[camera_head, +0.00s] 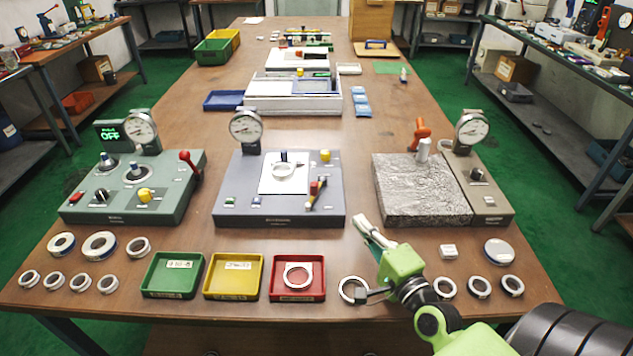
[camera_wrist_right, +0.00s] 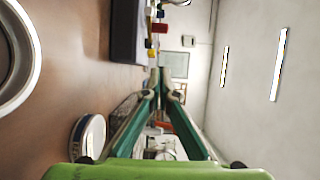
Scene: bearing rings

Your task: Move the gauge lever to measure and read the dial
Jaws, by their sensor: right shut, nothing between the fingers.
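The middle grey gauge station (camera_head: 235,200) carries a dial (camera_head: 246,126), a ring (camera_head: 283,171) on a white plate and a dark lever (camera_head: 316,192) with red and yellow parts. The left green station (camera_head: 120,208) has a dial (camera_head: 140,129) and a red-handled lever (camera_head: 188,165). A third dial (camera_head: 472,129) stands by the granite block (camera_head: 420,190). The dial readings are too small to tell. My right gripper (camera_head: 361,222) is shut and empty, right of the middle station's front corner and in front of the granite block. It also shows in the right wrist view (camera_wrist_right: 162,76). My left gripper is not in view.
Green (camera_head: 172,275), yellow (camera_head: 233,276) and red (camera_head: 298,278) trays line the front; the red one holds a ring. A loose ring (camera_head: 353,289) lies beside my right gripper. More rings lie at the front left and right. A display (camera_head: 111,134) reads OFF.

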